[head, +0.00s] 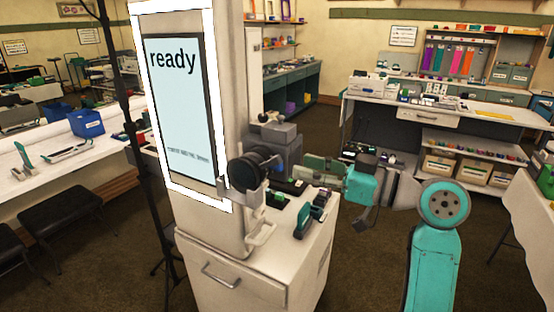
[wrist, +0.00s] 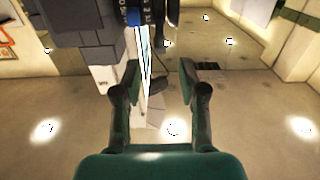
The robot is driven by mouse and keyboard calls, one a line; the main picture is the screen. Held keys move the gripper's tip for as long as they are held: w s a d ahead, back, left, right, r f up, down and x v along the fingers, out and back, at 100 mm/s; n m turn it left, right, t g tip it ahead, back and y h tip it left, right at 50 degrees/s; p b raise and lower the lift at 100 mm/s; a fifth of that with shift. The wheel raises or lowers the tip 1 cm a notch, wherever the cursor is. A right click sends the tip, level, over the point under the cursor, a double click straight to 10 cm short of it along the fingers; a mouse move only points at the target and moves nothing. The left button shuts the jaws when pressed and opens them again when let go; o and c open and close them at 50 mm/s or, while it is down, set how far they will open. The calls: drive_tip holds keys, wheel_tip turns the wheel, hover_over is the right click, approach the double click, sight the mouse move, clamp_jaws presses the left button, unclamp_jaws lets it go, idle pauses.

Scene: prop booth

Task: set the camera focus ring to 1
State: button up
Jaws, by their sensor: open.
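The camera (head: 277,133) stands on the white booth cabinet beside the lit screen, with a grey body and a black lens (head: 246,172) pointing left. In the wrist view the lens (wrist: 150,12) shows at the top edge, dark with small white marks and a blue band, next to the grey body (wrist: 75,22). Which part is the focus ring, and its setting, cannot be read. My gripper (head: 284,182) is to the right of the lens. In the wrist view my gripper (wrist: 157,75) is open and empty, its fingers apart, with the lens beyond the fingertips and not between them.
The screen (head: 182,110) on the white booth reads "ready". Small items, including a green and dark tool (head: 309,215), lie on the cabinet top (head: 285,235) below my gripper. A dark stand pole (head: 125,110) rises at left.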

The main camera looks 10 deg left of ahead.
sight(281, 161)
drive_tip(key=x, duration=0.7)
drive_tip(key=shift+w+a+f, duration=0.1)
drive_tip(key=shift+a, duration=0.1)
clamp_jaws()
